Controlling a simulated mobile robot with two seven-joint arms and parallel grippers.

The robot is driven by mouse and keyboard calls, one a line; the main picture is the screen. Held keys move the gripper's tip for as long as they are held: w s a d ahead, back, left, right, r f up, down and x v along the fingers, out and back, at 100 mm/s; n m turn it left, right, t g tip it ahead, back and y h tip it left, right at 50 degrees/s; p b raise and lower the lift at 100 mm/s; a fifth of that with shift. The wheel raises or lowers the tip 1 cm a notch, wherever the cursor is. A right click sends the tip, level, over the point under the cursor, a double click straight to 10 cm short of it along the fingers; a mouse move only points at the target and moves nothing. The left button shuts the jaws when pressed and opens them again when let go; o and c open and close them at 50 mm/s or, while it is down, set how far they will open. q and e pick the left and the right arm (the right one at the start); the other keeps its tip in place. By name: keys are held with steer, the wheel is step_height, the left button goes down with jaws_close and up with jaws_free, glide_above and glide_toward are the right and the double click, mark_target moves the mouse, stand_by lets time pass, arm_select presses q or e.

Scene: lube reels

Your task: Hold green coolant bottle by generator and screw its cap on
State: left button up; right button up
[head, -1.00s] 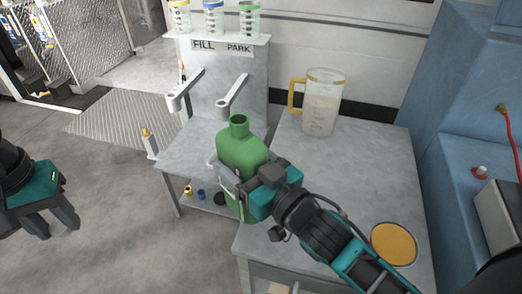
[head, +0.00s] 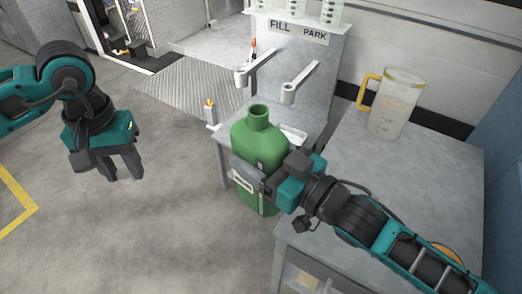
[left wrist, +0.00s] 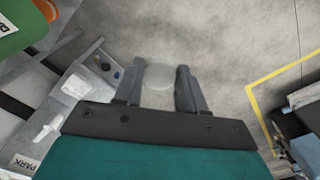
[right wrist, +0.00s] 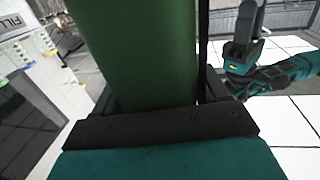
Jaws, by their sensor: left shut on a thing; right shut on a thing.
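The green coolant bottle (head: 252,134) stands upright with its neck uncapped and open at the top. My right gripper (head: 268,180) is shut on the bottle's body from the right. The green bottle also fills the middle of the right wrist view (right wrist: 145,50). My left gripper (head: 126,172) is to the left of the bottle, apart from it, pointing down over the floor. It is shut on a pale round cap (left wrist: 159,76), seen between its fingertips in the left wrist view. In the head view only a faint pale edge of the cap shows below the fingers.
A grey stand with a FILL PARK sign (head: 298,32) and two arms is behind the bottle. A grey table (head: 430,185) at right carries a clear jug (head: 395,105) with a yellow handle. A blue cabinet (head: 505,125) is at far right. Floor between left gripper and bottle is clear.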

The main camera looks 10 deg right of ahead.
arm_select(q)
steer(key=w+d+r, duration=0.2)
steer(key=d+r, duration=0.7)
steer(key=d, duration=0.3)
step_height(320, 180, up, 11)
steer(key=n, duration=0.2)
glide_above(260, 125)
steer(key=w, duration=0.1)
steer(key=shift+f, duration=0.1)
steer(key=shift+f, duration=0.1)
steer(key=shift+f, duration=1.9)
steer(key=shift+f, duration=0.9)
steer(key=shift+f, duration=0.55)
